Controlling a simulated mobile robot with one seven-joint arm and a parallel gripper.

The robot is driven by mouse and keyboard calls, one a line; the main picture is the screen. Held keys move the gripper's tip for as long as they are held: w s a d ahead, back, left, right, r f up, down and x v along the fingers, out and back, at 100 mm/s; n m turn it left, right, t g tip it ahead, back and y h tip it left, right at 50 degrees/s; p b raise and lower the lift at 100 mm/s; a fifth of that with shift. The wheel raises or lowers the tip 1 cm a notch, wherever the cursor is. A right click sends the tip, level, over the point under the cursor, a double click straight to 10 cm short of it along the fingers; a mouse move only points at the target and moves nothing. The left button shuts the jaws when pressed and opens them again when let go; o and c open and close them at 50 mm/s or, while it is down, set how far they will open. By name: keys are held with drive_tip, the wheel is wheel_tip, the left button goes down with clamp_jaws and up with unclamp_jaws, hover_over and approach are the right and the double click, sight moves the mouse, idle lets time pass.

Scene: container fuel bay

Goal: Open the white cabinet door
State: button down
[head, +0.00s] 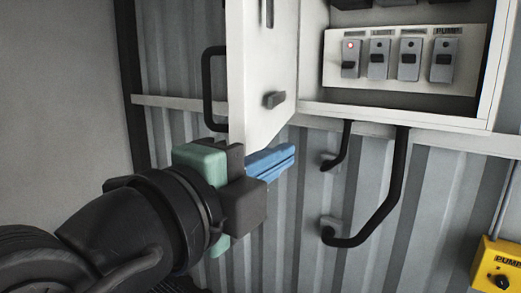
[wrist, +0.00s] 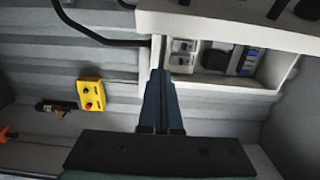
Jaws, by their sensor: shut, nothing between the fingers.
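The white cabinet door (head: 265,60) stands swung out from the white cabinet (head: 400,109) in the head view, with the interior exposed. A black loop handle (head: 207,90) shows at the door's left edge, and a small dark latch (head: 275,99) is on the face turned toward the cabinet. My gripper (head: 284,158) is just below the door's lower edge, its blue fingers together and empty. I cannot tell whether it touches the door. In the wrist view the shut fingers (wrist: 160,98) point toward the cabinet opening, whose frame (wrist: 225,82) shows beyond them.
Several grey switches (head: 380,58) sit on a panel inside the cabinet, one with a red light. Black conduits (head: 388,190) run down the corrugated wall below it. A yellow pump box (head: 497,266) is at the lower right and also shows in the wrist view (wrist: 91,96).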

drive_tip(key=shift+w+a+p, duration=0.5)
drive_tip(key=shift+a+p, duration=0.05)
drive_tip(key=shift+a, duration=0.3)
drive_tip(key=shift+w+a+p, duration=0.45)
drive_tip(key=shift+a+p, duration=0.1)
drive_tip(key=shift+a, duration=0.25)
